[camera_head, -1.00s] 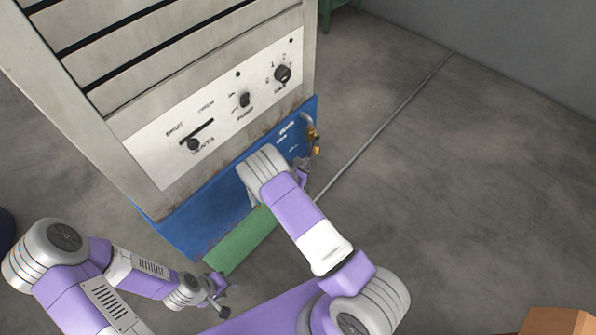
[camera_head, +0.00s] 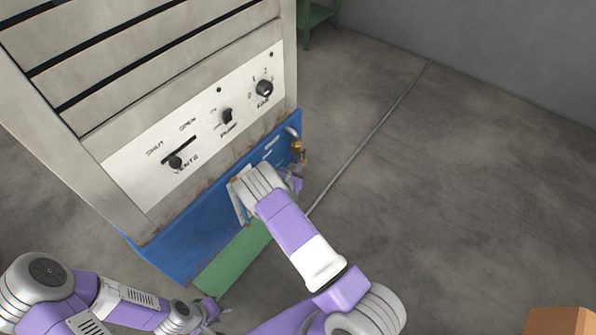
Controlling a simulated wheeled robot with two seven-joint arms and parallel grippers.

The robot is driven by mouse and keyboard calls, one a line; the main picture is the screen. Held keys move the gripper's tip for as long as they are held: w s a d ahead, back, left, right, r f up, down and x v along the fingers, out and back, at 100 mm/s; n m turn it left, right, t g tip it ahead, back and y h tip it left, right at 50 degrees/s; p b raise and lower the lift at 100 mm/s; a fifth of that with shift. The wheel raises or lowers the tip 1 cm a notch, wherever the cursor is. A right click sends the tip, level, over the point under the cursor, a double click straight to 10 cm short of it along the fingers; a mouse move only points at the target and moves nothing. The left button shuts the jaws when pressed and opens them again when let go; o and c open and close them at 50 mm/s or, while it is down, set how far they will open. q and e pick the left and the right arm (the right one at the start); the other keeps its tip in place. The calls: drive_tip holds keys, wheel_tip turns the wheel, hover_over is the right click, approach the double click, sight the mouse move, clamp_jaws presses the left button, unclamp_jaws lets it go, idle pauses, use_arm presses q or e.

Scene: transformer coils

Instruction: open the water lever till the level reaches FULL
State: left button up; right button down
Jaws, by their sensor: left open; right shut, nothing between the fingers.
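A brass valve (camera_head: 298,148), which looks like the water lever, sits at the right end of the cabinet's blue base (camera_head: 180,245), beside a pale pipe. My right gripper (camera_head: 294,183) is just below it, shut and empty, partly hidden behind my own wrist. I cannot tell whether it touches the valve. A pale-framed strip (camera_head: 238,205) on the blue base, possibly the level gauge, is mostly hidden by my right wrist. Neither a level nor a FULL mark is readable. My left gripper (camera_head: 212,311) is open and empty, low, near the green step.
The grey cabinet carries a white panel (camera_head: 150,180) with a vents slider (camera_head: 176,162) and two dark knobs. A green step (camera_head: 235,258) lies along the blue base's front. A cardboard box (camera_head: 558,322) is at bottom right.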

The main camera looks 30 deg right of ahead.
drive_tip(key=shift+w+d+r+h, duration=0.1)
drive_tip(key=shift+d+h, duration=0.2)
drive_tip(key=shift+d, duration=0.1)
drive_tip(key=f+p+v, duration=0.1)
drive_tip(key=p+v, duration=0.1)
drive_tip(key=v, duration=1.2)
drive_tip(key=shift+s+a+f, duration=0.15)
drive_tip(key=shift+s+a, duration=0.1)
drive_tip(key=shift+a, duration=0.1)
drive_tip(key=shift+s, duration=0.1)
